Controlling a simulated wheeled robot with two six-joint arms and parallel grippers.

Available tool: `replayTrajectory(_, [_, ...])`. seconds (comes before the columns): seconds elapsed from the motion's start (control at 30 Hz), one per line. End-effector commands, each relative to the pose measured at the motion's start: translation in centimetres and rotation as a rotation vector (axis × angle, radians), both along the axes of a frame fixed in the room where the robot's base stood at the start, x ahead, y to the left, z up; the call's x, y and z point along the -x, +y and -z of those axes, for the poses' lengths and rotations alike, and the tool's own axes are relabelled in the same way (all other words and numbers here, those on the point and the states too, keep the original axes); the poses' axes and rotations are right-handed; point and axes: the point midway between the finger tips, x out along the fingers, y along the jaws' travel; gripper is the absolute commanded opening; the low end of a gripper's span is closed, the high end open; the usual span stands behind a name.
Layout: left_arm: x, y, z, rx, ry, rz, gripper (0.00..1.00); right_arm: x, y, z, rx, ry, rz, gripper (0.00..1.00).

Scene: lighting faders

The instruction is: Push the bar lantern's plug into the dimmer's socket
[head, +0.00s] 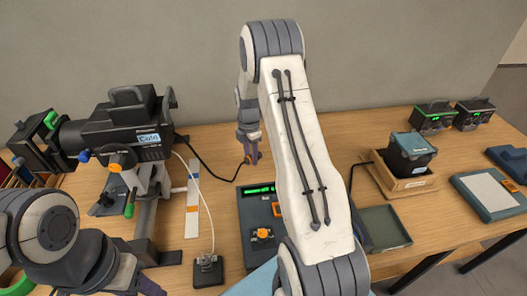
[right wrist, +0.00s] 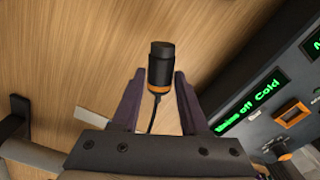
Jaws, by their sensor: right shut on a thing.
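The bar lantern (head: 125,130) is black, with a "Cold" label, on a stand at the left in the head view. Its black cable runs to the plug (right wrist: 160,70), a black cylinder with an orange ring. My right gripper (head: 250,157) is shut on the plug and holds it left of the dimmer (head: 250,209). In the right wrist view the plug stands between the fingertips, black end outward, cable trailing back. The dimmer has green displays and orange parts; my right arm hides much of it. I cannot make out its socket. My left arm's dark end (head: 120,278) is low at left, fingers not clear.
A white cable runs to a small black box (head: 207,269) at the front. A pale strip (head: 192,205) lies between lantern and dimmer. A dark box in a wooden tray (head: 408,187), a grey-green tray (head: 384,228) and a blue-framed panel (head: 488,194) stand to the right.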

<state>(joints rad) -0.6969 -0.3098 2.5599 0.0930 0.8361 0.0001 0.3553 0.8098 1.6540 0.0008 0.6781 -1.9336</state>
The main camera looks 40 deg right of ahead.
Motion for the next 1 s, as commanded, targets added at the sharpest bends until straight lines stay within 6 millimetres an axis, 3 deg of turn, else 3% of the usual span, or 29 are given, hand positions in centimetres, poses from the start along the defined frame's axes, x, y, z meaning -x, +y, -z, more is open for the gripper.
replayTrajectory(0.6, [0.0, 0.0, 3.4, 0.000, 0.000, 0.001, 0.50, -0.1, 0.0, 4.5, 0.000, -0.001, -0.032, 0.00])
replayTrajectory(0.97, [0.0, 0.0, 3.6, 0.000, 0.000, 0.001, 0.50, -0.1, 0.0, 4.8, 0.000, -0.001, -0.032, 0.00])
replayTrajectory(1.0, [0.0, 0.0, 3.6, 0.000, 0.000, 0.001, 0.50, -0.1, 0.0, 4.8, 0.000, -0.001, -0.032, 0.52])
